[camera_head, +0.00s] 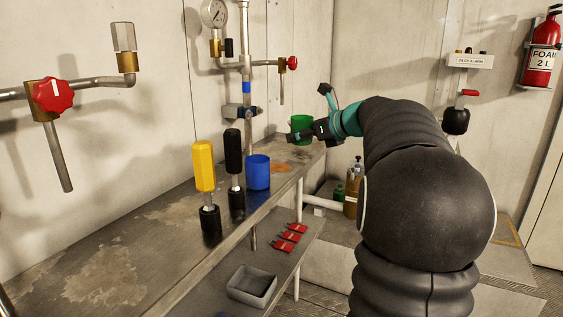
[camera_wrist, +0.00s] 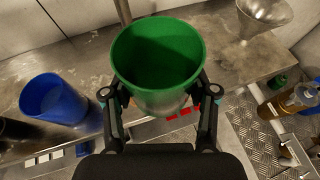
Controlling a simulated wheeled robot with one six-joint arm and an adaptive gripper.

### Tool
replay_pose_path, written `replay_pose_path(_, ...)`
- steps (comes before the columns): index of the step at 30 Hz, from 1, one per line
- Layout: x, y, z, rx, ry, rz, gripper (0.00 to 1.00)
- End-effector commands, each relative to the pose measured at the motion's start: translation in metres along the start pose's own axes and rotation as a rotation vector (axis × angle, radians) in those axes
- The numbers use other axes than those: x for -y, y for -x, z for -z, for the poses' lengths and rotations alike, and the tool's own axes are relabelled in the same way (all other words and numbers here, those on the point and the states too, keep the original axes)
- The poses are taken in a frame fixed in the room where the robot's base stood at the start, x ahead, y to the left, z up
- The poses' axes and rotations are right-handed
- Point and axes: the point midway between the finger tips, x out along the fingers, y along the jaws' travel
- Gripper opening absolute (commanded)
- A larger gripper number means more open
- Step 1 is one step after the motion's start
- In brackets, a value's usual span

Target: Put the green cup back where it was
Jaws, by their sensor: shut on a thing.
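The green cup (camera_head: 301,124) is at the far end of the bench in the head view, partly hidden by my gripper (camera_head: 318,130). In the wrist view the green cup (camera_wrist: 158,60) is upright with its open mouth toward the camera, and it looks empty. The fingers of my gripper (camera_wrist: 160,97) are shut on it from both sides. The blue cup (camera_head: 258,172) stands on the bench, nearer than the green cup; it also shows at the left of the wrist view (camera_wrist: 54,98). I cannot tell whether the green cup's base touches the bench.
A yellow-handled tool (camera_head: 204,166) and a black-handled tool (camera_head: 233,155) stand beside the blue cup. A metal funnel (camera_wrist: 262,14) is right of the green cup. A vertical pipe (camera_head: 246,70) rises behind the bench. Red tags (camera_head: 291,236) and a grey tray (camera_head: 252,286) lie on the lower shelf.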

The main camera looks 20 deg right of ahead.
Motion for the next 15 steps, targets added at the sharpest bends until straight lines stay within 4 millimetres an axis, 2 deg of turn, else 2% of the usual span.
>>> replay_pose_path(1,-0.008,-0.012,0.004,-0.001,0.000,-0.005,0.21)
replay_pose_path(6,-0.024,-0.040,0.010,-0.001,0.002,-0.005,0.21)
replay_pose_path(15,-0.032,-0.057,0.018,-0.001,0.000,-0.004,0.21)
